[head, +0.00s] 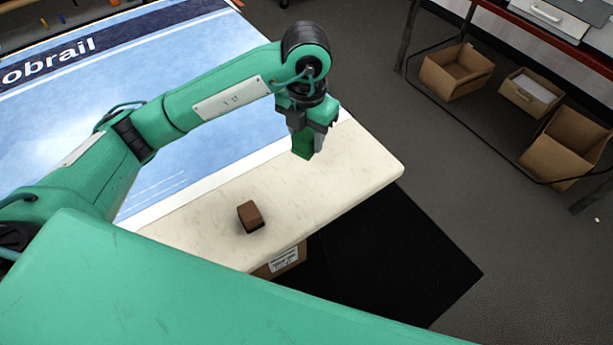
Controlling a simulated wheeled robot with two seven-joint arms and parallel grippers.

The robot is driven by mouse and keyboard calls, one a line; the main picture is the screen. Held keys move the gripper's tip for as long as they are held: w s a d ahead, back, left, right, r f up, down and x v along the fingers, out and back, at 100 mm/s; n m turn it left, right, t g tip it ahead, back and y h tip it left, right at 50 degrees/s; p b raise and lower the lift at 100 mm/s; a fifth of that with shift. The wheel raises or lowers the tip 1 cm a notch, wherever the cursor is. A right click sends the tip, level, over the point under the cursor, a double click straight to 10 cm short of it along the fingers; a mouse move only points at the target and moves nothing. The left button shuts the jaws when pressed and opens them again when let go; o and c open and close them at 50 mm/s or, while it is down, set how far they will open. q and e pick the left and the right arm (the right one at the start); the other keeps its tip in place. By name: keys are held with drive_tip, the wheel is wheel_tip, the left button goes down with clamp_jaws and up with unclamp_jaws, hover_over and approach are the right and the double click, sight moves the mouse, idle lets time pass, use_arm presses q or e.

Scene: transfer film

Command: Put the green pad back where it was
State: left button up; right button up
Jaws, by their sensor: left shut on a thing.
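A green pad (304,146) hangs in the jaws of my left gripper (310,128), in the upper middle of the head view. My left gripper is shut on it and points down over the pale table (350,172), near its right end. I cannot tell whether the pad touches the table top. A brown block (250,217) stands on the table, lower left of my left gripper and apart from it. My right gripper is not in view.
A blue-and-white printed sheet (190,50) covers the table's left and far part. The pale surface around the brown block is clear. A cardboard box (281,262) is partly visible below the front edge. Several cardboard boxes (456,70) stand under a bench at the upper right.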

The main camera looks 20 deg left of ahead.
use_arm(q)
wheel_tip(320, 180, down, 14)
drive_tip(key=shift+r+p, duration=0.1)
drive_tip(key=shift+p, duration=0.25)
drive_tip(key=shift+f, duration=0.25)
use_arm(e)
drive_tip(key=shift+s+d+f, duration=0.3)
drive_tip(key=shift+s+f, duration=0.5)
use_arm(q)
drive_tip(key=shift+f, duration=0.1)
drive_tip(key=o, duration=0.9)
drive_tip(key=shift+o, duration=0.2)
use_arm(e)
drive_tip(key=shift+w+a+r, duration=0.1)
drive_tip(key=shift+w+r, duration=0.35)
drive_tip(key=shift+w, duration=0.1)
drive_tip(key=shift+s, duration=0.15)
